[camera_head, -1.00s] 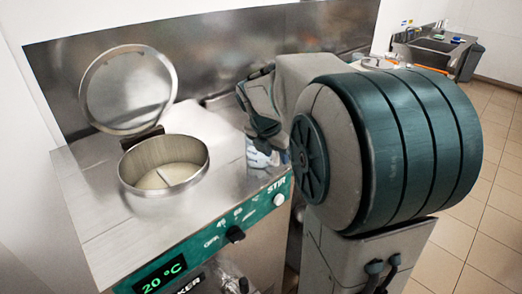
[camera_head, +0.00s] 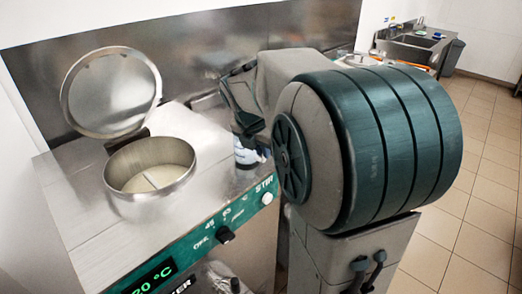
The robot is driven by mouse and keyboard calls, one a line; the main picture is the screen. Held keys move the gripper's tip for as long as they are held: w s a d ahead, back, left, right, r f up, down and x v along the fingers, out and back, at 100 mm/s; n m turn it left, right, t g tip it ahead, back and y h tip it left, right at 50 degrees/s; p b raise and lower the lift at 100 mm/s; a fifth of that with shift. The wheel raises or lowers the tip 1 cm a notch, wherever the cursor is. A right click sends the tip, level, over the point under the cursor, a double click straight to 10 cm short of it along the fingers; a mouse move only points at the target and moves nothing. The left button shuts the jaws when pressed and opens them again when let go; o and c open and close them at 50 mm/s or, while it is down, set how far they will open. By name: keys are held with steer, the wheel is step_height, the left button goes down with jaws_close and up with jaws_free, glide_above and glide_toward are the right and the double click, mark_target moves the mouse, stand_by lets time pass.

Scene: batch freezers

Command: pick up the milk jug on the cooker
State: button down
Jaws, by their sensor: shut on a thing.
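The milk jug (camera_head: 245,157) shows as a small white and dark shape at the right part of the cooker top (camera_head: 90,190). My gripper (camera_head: 246,128) is at its upper part and shut on it. My arm hides the jug's right side and much of the grip. I cannot tell whether the jug's base touches the cooker top. To its left, the cooker has an open round pot (camera_head: 112,182) with pale liquid inside.
The pot's round lid (camera_head: 110,92) stands raised behind it. A steel back panel (camera_head: 190,65) rises behind the cooker. The front panel has knobs and a 20 °C display (camera_head: 152,277). A sink (camera_head: 408,43) is at the back right. Tiled floor (camera_head: 485,190) is clear at right.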

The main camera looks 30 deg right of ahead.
steer(key=s+d+r, duration=0.5)
steer(key=d+r, duration=0.5)
steer(key=shift+s+d, duration=0.15)
steer(key=shift+s, duration=0.05)
stand_by(0.6)
steer(key=shift+r, duration=0.1)
stand_by(0.7)
